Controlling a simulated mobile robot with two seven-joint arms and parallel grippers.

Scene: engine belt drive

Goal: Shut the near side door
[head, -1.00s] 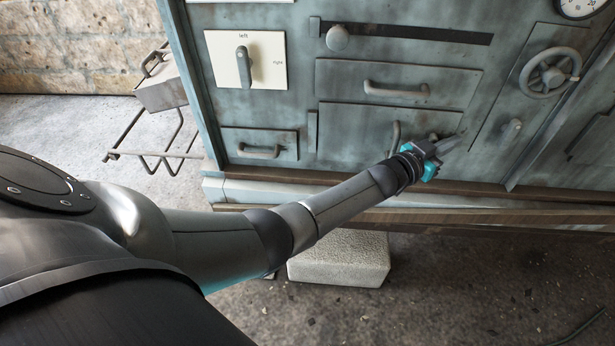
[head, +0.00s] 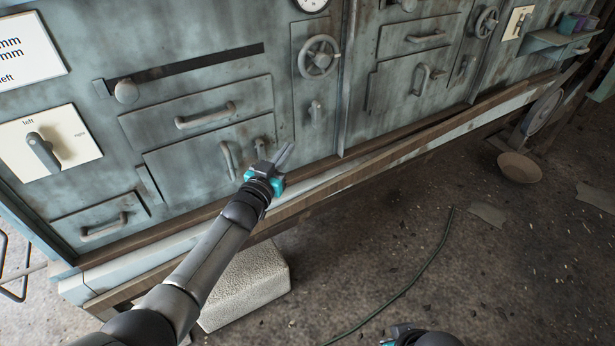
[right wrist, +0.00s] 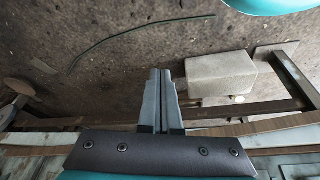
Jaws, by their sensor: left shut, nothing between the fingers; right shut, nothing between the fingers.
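The near door (head: 195,168) is a grey-green lower panel of the cabinet with a vertical handle (head: 227,160) in the head view. It looks roughly flush with the front; I cannot tell whether a small gap is left. A small latch lever (head: 261,148) sits at its right, partly behind my gripper. My left gripper (head: 284,156) is shut and empty, in front of the cabinet by the door's lower right corner; contact cannot be told. My right gripper is shut and empty in the right wrist view (right wrist: 162,88), pointing over the floor.
A farther door (head: 398,84) with its own handle lies to the right. A handwheel (head: 319,57), a drawer (head: 200,113) and a left/right lever (head: 42,152) are on the front. A pale block (head: 245,285) and green hose (head: 405,285) lie on the floor.

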